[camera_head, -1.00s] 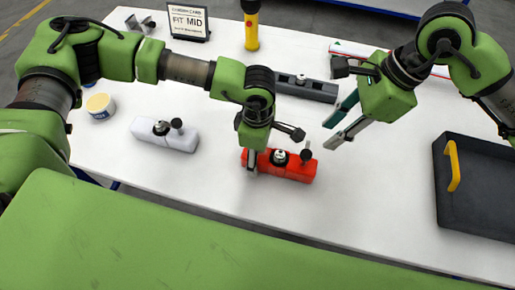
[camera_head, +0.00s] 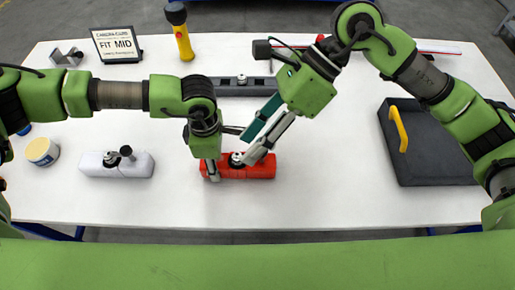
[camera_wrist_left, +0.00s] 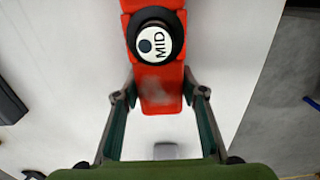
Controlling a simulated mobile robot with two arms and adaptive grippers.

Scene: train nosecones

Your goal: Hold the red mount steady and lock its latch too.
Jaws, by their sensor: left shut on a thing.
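The red mount (camera_head: 260,170) lies on the white table, and its round dial also shows in the left wrist view (camera_wrist_left: 155,42), marked MID. My left gripper (camera_head: 212,170) is shut on the mount's left end; in the left wrist view its fingers flank the red end (camera_wrist_left: 160,95). My right gripper (camera_head: 247,150) reaches down from the upper right. Its teal and grey fingers are apart, with the tips over the right part of the mount, beside the dial. The latch knob is hidden behind these fingers, so its position and any contact cannot be told.
A white mount (camera_head: 100,165) lies to the left and a dark grey mount (camera_head: 235,88) behind. A card reading FIT MID (camera_head: 117,45), a yellow flashlight (camera_head: 183,40) and a tub (camera_head: 42,151) stand around. A black tray (camera_head: 440,160) with a yellow handle is right. The table front is clear.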

